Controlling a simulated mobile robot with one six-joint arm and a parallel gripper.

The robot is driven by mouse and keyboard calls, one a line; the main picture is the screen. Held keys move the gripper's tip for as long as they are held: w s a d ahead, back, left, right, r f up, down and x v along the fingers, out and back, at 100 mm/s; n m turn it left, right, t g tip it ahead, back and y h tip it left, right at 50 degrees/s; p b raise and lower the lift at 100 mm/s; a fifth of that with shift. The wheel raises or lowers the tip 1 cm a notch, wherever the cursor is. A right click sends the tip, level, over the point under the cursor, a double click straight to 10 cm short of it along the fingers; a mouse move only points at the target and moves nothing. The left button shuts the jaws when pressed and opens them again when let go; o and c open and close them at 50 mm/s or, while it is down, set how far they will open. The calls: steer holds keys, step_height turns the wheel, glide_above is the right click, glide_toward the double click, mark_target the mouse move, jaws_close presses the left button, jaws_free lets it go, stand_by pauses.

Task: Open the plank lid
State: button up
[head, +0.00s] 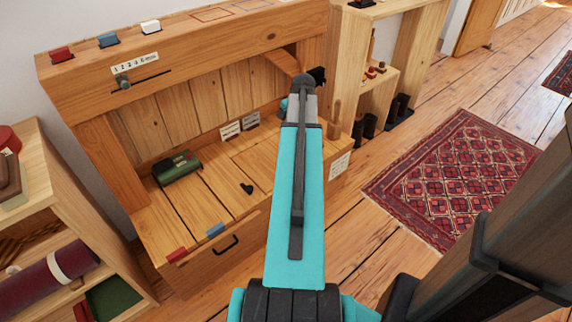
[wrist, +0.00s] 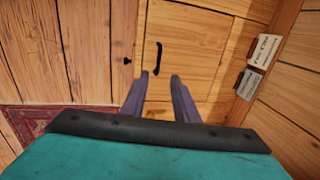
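The plank lid (wrist: 205,50) shows in the wrist view as a pale wooden panel with dark seams. A slim black handle (wrist: 158,57) stands on it near its left edge, and a small black piece (wrist: 127,60) lies just left of that edge. My gripper (wrist: 160,76) is open, its two purple fingers apart and empty, their tips just below the handle in the picture. I cannot tell whether they touch the wood. The bench's planked top (head: 205,205) lies flat there, with a small black fitting (head: 246,188).
A green box-like object (head: 176,168) sits at the left of the bench top. A black pull (head: 226,245) is on its front, near red and blue tabs. White cards (head: 230,130) stand along its back. A shelf (head: 50,220) is at left; a red rug (head: 450,180) lies right.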

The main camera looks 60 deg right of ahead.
stand_by(0.4)
steer(key=f+b, duration=0.1)
steer(key=f, duration=0.3)
steer(key=w+f+b, duration=0.1)
steer(key=f, duration=0.4)
steer(key=w+d+f+b, duration=0.1)
steer(key=f, duration=0.3)
steer(key=shift+w+f, duration=0.25)
steer(key=shift+c, duration=0.4)
jaws_close()
steer(key=shift+w+r, duration=0.1)
steer(key=shift+w, duration=0.1)
stand_by(0.6)
